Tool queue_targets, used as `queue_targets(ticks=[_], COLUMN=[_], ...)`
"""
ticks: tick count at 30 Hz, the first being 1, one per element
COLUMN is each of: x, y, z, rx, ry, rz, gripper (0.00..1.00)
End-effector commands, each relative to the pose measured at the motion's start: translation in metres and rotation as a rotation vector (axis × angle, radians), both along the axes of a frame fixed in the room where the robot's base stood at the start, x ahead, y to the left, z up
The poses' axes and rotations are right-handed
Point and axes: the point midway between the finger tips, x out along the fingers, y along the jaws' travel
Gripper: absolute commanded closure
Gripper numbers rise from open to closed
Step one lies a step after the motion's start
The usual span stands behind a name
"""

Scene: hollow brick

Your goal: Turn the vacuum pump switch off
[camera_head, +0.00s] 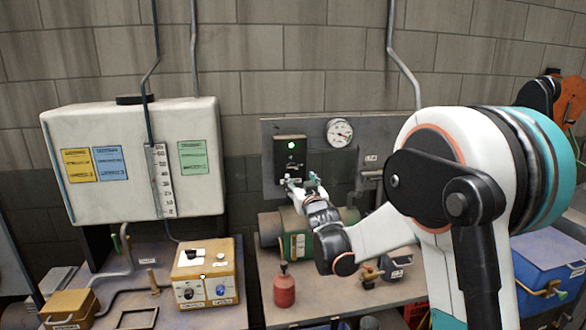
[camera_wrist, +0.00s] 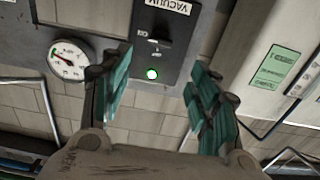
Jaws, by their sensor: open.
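The vacuum switch box (camera_head: 291,158) is a dark box on the grey wall panel, with a lit green lamp (camera_head: 291,145) near its top. The wrist view shows it upside down, with a white VACUUM label (camera_wrist: 168,6), a black switch lever (camera_wrist: 157,40) and the lit green lamp below it. The lever's exact setting is hard to read. My gripper (camera_head: 305,182) is just in front of the box's lower part, which it partly hides. In the wrist view my gripper (camera_wrist: 158,65) is open and empty, its green-padded fingers on either side of the box, with no contact visible.
A pressure gauge (camera_head: 339,132) is on the panel right of the box. A green pump (camera_head: 290,232) and a red bottle (camera_head: 284,288) stand below on the bench. A white cabinet (camera_head: 130,185) and a yellow control box (camera_head: 204,272) are at left.

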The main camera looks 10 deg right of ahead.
Motion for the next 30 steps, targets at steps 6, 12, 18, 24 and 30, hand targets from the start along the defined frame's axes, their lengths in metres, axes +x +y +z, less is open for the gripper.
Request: queue_targets(ticks=[6, 12, 18, 24, 30], x=[0.042, 0.08, 0.109, 0.122, 0.123], y=[0.0, 0.0, 0.0, 0.0, 0.0], z=[-0.001, -0.001, -0.001, 0.0, 0.0], rx=[0.001, 0.0, 0.0, 0.001, 0.001], ry=[0.001, 0.001, 0.002, 0.002, 0.002], rz=[0.0, 0.0, 0.0, 0.0, 0.0], gripper=[0.44, 0.44, 0.44, 0.44, 0.44])
